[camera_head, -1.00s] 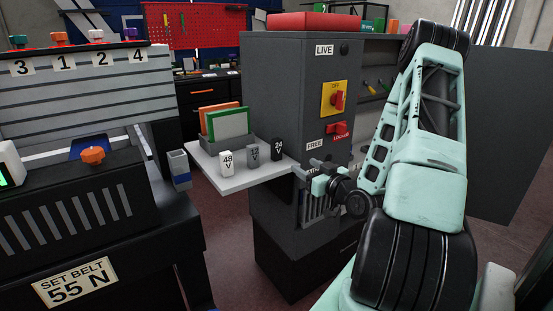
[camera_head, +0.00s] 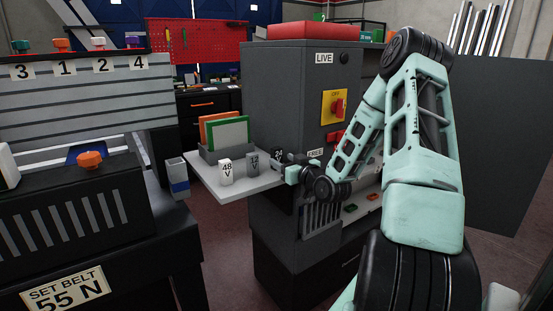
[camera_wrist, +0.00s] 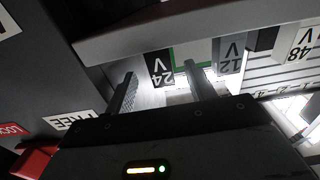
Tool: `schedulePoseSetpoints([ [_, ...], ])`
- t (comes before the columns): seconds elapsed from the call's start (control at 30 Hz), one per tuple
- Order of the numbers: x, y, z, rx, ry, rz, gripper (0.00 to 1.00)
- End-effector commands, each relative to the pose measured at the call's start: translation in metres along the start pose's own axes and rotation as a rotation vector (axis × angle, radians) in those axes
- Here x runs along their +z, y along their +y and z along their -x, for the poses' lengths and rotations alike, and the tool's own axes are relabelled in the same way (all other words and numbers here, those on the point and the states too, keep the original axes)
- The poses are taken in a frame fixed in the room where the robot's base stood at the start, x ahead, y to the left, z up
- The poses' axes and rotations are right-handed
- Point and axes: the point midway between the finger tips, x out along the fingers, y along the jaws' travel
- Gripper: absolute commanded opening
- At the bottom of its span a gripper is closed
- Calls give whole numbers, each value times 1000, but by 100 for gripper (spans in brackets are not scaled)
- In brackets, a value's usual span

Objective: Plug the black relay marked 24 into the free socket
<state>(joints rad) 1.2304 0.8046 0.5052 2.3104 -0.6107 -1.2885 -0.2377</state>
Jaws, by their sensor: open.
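The black relay marked 24 (camera_head: 277,155) stands on the white side shelf (camera_head: 238,187), partly hidden by my gripper (camera_head: 289,167). In the wrist view the relay (camera_wrist: 159,72) appears upside down, between and beyond the tips of my gripper (camera_wrist: 161,72). My gripper is open, and its fingers are not closed on the relay. I cannot tell whether they touch it. A FREE label (camera_head: 315,153) is on the grey cabinet (camera_head: 290,90), next to my wrist. I cannot make out the free socket itself; my arm covers part of that cabinet face.
A white 48 V relay (camera_head: 226,173) and a grey 12 V relay (camera_head: 253,163) stand left of the 24 one. Behind them a bin (camera_head: 208,154) holds orange and green cards. Small green and red items lie in the lower bay.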

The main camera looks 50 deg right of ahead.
Motion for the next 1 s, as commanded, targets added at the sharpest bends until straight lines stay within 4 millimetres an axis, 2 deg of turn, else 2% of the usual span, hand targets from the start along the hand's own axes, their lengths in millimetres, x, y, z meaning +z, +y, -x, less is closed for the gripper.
schedulePoseSetpoints([
  [0.1, -1, 0, -18, -2, 1, -1, 55],
  [0.2, -1, 0, -28, -1, 0, -1, 55],
  [0.47, 0, 0, -31, 0, -1, 0, 55],
  [0.5, 0, 0, -31, 0, -1, 0, 49],
  [0.67, 0, 0, -30, 0, -1, 0, 6],
  [1.0, -1, 0, -31, -1, 0, 0, 6],
])
